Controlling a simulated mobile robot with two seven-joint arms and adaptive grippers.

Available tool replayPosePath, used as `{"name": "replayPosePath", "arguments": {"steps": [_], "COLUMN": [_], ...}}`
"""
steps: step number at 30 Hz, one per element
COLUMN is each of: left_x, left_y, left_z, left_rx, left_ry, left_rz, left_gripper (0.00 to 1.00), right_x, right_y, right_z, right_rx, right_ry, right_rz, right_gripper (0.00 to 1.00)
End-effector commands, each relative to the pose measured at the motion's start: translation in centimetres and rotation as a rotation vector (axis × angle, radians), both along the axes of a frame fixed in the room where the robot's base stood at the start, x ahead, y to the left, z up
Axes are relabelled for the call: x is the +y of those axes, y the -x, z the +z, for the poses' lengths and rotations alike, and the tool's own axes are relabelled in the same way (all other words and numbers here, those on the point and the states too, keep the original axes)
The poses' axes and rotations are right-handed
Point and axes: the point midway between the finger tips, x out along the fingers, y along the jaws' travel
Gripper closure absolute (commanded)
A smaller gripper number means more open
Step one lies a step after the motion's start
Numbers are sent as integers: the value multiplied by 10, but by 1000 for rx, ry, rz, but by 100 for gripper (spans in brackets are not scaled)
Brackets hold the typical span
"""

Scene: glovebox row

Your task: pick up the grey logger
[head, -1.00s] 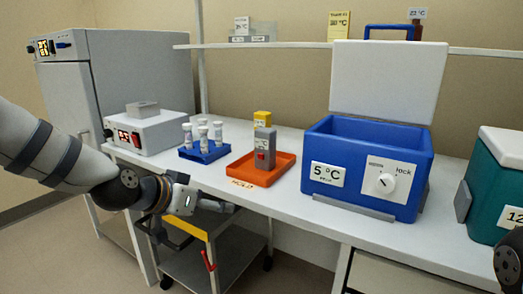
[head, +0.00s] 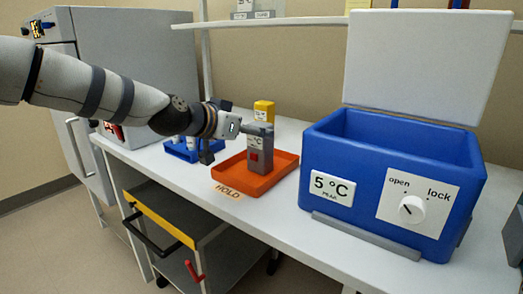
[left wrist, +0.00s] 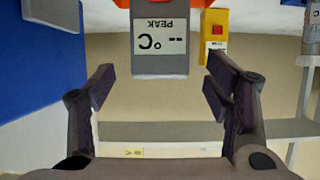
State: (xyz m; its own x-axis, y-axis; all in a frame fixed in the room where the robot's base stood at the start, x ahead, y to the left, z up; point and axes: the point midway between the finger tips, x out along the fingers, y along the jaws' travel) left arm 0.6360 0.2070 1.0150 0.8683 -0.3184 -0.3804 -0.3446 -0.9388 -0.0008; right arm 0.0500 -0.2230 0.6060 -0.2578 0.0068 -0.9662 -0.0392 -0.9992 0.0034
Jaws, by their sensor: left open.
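The grey logger (head: 262,163) stands upright in the orange tray (head: 284,180), with a red patch on its front. In the left wrist view, which is upside down, the grey logger (left wrist: 160,66) carries a "-- °C PEAK" label and shows between the lines of the two fingers. My left gripper (head: 264,130) is open at the top of the logger, its fingers partly covering it. In the left wrist view the gripper (left wrist: 158,85) has clear gaps on both sides of the logger; no contact shows. My right gripper is out of view.
A yellow logger (head: 264,107) stands just behind the grey one. A blue rack (head: 182,152) with vials is left of the tray, partly behind my arm. An open blue cooler box (head: 330,150) stands to the right. A cart (head: 222,262) is below the bench.

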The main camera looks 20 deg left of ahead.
Motion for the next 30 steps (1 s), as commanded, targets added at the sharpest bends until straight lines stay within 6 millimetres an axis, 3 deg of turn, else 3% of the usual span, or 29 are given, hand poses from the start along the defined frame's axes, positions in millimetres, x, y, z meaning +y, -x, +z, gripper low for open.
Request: {"name": "replayPosePath", "arguments": {"steps": [1,4,11,20,30], "left_x": [-3,-6,-7,-7,-7], "left_y": [-9,-18,-19,-19,-16], "left_z": [-11,-13,-9,-9,0], "left_rx": [9,7,1,1,-2], "left_ry": [0,-1,1,1,-1], "left_rz": [1,1,0,0,1], "left_gripper": [28,28,28,96,100], "right_x": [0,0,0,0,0], "right_y": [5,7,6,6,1], "right_z": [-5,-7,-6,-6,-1], "right_rx": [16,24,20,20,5], "right_ry": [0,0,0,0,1], "right_rz": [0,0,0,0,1], "right_gripper": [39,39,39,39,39]}}
